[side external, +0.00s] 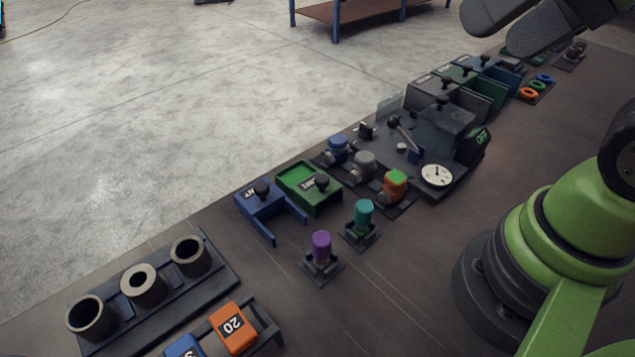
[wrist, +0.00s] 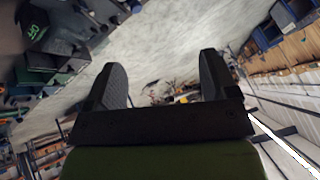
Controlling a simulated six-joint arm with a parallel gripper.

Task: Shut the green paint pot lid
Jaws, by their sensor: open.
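No paint pot is plain to me in either view. One candidate in the side view is a small orange body with a bright green top (side external: 397,177), beside a grey one (side external: 363,166) and a blue one (side external: 338,148). I cannot tell whether its top is a lid, or open or shut. A teal-topped cylinder (side external: 363,213) stands upright nearer the camera. My gripper (side external: 496,30) is at the upper right of the side view, above the bench and apart from these things. In the wrist view my gripper (wrist: 162,82) has its fingers spread with nothing between them.
A green tray-like box (side external: 303,183) and a blue one (side external: 260,204) lie left of the candidates. A purple cylinder (side external: 321,245) stands in front. A dial gauge (side external: 436,175) and several knobbed boxes are behind. Bare bench lies at the lower middle.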

